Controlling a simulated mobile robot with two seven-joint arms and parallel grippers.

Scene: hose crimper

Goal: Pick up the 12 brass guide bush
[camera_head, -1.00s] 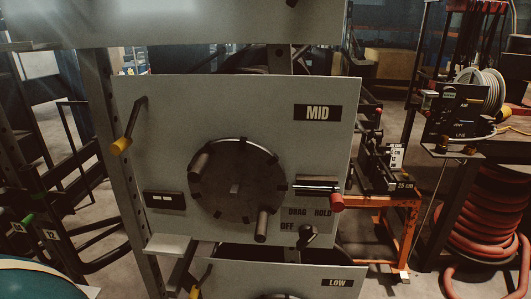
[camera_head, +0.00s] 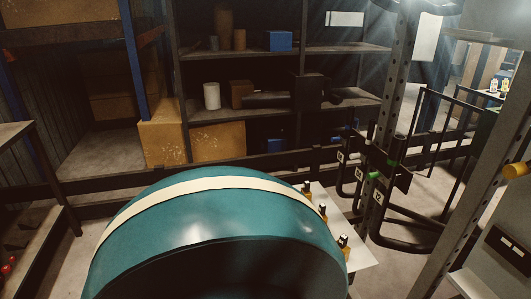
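Several small yellow-brown pieces with dark parts, one of them the nearest piece (camera_head: 343,242), stand in a row on a pale plate (camera_head: 362,262) just right of the large teal drum-like body. I cannot tell whether any is the brass guide bush. A dark rack (camera_head: 380,222) behind the plate carries small white number tags; the nearest tag (camera_head: 377,197) seems to read 12. Green-tipped pieces (camera_head: 374,176) sit on this rack. The teal body hides part of the plate. Neither of my grippers is in view.
The large teal rounded body (camera_head: 215,215) with a cream stripe fills the lower middle. Shelving (camera_head: 340,48) with boxes and a white cylinder (camera_head: 212,95) stands behind. A perforated steel post (camera_head: 478,190) rises at right. Bare floor shows between the rack and this post.

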